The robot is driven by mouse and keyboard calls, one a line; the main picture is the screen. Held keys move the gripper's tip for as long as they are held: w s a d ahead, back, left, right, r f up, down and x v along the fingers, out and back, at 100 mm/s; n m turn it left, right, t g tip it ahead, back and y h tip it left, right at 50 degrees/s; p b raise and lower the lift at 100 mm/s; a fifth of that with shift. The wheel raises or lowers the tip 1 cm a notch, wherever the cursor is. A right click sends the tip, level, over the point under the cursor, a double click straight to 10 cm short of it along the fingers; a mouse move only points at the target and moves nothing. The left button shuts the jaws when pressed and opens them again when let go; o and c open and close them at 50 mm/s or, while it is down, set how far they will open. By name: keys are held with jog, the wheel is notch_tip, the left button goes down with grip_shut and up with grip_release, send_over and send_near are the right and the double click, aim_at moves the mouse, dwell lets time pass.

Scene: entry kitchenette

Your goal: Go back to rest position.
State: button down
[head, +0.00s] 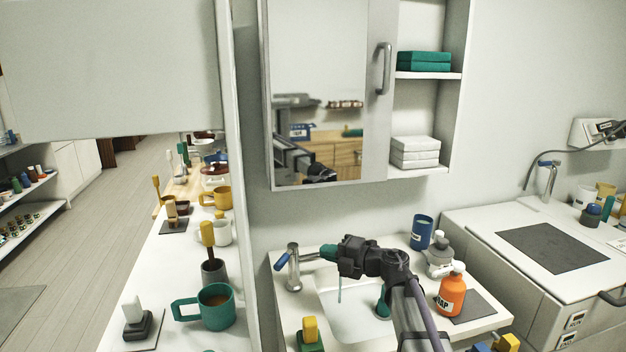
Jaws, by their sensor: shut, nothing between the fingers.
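My gripper (329,252) is at the end of my dark arm, which reaches in from the bottom right over the white sink basin (350,325). Its teal fingertips are shut and empty, and point left toward the metal faucet (293,268) with its blue lever. The fingertips overlap the faucet's spout in the picture; I cannot tell whether they touch. A thin pale-teal streak, which looks like running water, hangs below the spout's end. My arm hides part of the basin and counter.
An orange soap bottle (453,293), a grey bottle (440,256) and a blue cup (421,232) stand right of my arm. A mirrored cabinet (315,75) hangs above. A partition divides off the left counter, with a teal mug (213,308). Space above the basin's front is partly open.

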jog(key=w+d+r+m+t+h, duration=0.2)
jog(key=d+m+t+h, duration=0.35)
jog(key=m, duration=0.25)
jog(key=w+d+r+m+t+h, duration=0.2)
jog(key=w+d+m+t+h, duration=0.1)
jog(key=d+m+t+h, duration=0.3)
jog(key=s+d+f+m+g+h+p, duration=0.3)
jog(key=s+d+f+m+g+h, duration=0.35)
jog(key=d+m+h, duration=0.35)
jog(key=s+a+f+m+g+y+p, duration=0.1)
jog(key=s+f+m+g, duration=0.25)
jog(key=s, duration=0.25)
jog(key=s+a+f+m+g+y+p, duration=0.1)
jog(key=s+f+m+g+y, duration=0.1)
jog(key=s+g, duration=0.4)
jog(key=s+a+g+y+p, duration=0.2)
jog(key=s+a, duration=0.1)
jog(key=s, duration=0.3)
jog(key=s+a+r+g+y+p, duration=0.1)
jog(key=s+a, duration=0.2)
jog(key=s, duration=0.3)
jog(key=shift+s+a+m+g+y+p, duration=0.2)
jog(key=shift+a+m+g+y+p, duration=0.15)
jog(key=shift+m+p, duration=0.1)
jog(key=shift+d, duration=0.1)
